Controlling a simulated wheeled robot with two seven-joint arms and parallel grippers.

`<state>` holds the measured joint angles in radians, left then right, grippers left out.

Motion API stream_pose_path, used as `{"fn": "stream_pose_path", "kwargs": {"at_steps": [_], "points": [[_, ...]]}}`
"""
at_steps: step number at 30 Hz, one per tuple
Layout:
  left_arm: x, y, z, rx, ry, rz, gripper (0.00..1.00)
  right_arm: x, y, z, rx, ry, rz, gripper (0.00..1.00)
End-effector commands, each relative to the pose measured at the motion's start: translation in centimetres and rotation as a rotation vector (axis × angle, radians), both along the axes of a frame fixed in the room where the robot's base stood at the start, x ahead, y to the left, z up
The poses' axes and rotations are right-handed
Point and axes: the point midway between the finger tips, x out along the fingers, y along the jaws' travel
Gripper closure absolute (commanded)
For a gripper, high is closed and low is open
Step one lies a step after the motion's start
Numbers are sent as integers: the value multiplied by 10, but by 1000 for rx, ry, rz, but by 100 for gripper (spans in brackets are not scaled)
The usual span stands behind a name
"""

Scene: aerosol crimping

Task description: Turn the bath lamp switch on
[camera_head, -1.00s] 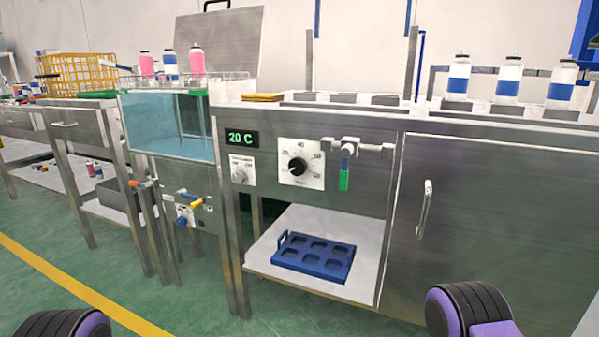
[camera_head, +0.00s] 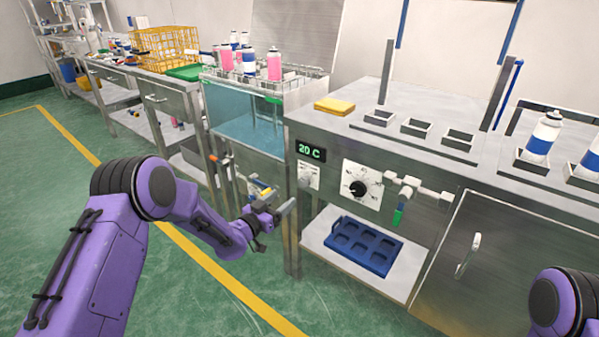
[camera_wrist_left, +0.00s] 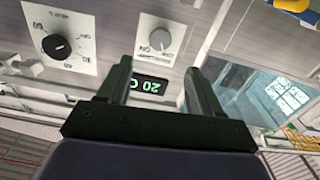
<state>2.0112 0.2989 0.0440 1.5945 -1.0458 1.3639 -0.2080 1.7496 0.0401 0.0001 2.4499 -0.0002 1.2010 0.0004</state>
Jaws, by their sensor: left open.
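The lamp switch (camera_head: 309,175) is a small pale plate with a round white knob, below the green 20 C display (camera_head: 309,152) on the steel front panel. In the left wrist view the switch (camera_wrist_left: 160,39) shows upside down beyond the fingers, with an ON mark; I cannot tell its setting. My left gripper (camera_head: 273,224) is open and empty, in front of the bench and below left of the switch in the head view. In the left wrist view its two fingers (camera_wrist_left: 158,66) stand apart, with the display between them. My right gripper is out of view.
A black dial (camera_head: 361,188) and a valve with a green handle (camera_head: 399,213) are right of the switch. The glass water bath (camera_head: 245,122) with cans above it is left. A blue tray (camera_head: 352,245) lies on the lower shelf. Green floor is open in front.

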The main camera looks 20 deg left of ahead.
Motion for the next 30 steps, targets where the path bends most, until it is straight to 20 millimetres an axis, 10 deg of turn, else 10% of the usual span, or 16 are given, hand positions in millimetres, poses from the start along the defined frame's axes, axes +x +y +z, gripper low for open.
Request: {"fn": "stream_pose_path", "kwargs": {"at_steps": [12,24,30], "points": [[78,-29,-6,1,3,1,35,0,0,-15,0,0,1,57],[92,-34,-4,-1,6,2,35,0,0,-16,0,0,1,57],[92,-34,-4,-1,6,2,91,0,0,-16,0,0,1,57]]}}
